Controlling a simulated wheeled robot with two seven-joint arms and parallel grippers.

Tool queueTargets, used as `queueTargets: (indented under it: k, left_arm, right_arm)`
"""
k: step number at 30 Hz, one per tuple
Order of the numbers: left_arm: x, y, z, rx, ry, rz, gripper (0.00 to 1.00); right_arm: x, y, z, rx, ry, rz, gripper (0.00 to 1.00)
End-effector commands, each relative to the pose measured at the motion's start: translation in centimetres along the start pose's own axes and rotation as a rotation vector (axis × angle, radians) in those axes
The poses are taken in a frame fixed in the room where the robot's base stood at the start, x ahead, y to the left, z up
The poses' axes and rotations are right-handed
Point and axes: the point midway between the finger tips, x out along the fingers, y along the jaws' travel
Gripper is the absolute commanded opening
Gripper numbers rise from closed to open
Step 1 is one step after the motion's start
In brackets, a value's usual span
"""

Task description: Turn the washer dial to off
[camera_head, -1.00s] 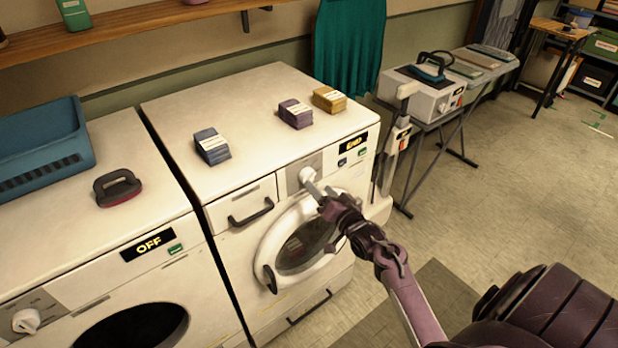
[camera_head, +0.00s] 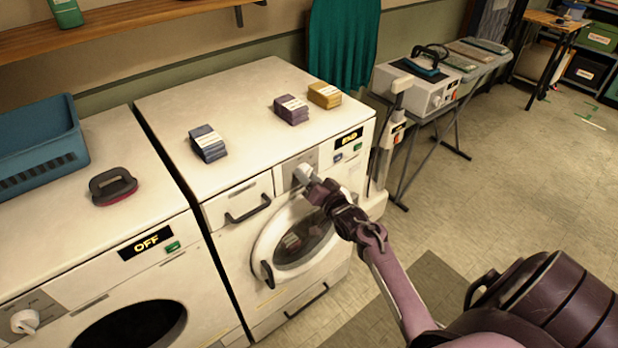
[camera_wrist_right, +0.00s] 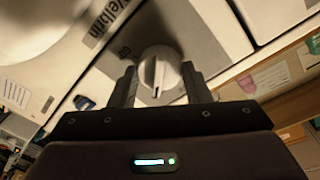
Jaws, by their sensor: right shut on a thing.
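The washer (camera_head: 232,235) stands in the middle of the head view, with a display reading "END" (camera_head: 349,138). Its round white dial (camera_head: 303,173) is on a grey panel on the front, above the door. My right gripper (camera_head: 312,182) reaches the dial from the front and is shut on it. In the right wrist view the dial (camera_wrist_right: 160,72) sits between the two dark fingers of the right gripper (camera_wrist_right: 158,88), its pointer line near vertical in the picture. Part of the dial's markings is hidden. My left gripper is not seen.
A second machine (camera_head: 90,215) on the left shows "OFF" and has its own dial (camera_head: 25,321). Stacks of blue (camera_head: 208,144), purple (camera_head: 291,110) and yellow (camera_head: 324,95) items lie on the washer. Its round door (camera_head: 298,240) is just below the dial.

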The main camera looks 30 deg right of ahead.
Motion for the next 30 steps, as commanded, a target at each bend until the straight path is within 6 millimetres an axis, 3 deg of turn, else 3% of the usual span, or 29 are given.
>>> queueTargets:
  k: [11,30]
  left_arm:
    - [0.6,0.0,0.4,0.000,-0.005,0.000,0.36]
    - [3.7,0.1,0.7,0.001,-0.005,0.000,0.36]
  right_arm:
    - [0.0,0.2,0.1,-0.081,0.006,-0.005,0.21]
    - [-0.1,0.4,0.3,-0.608,0.049,-0.040,0.21]
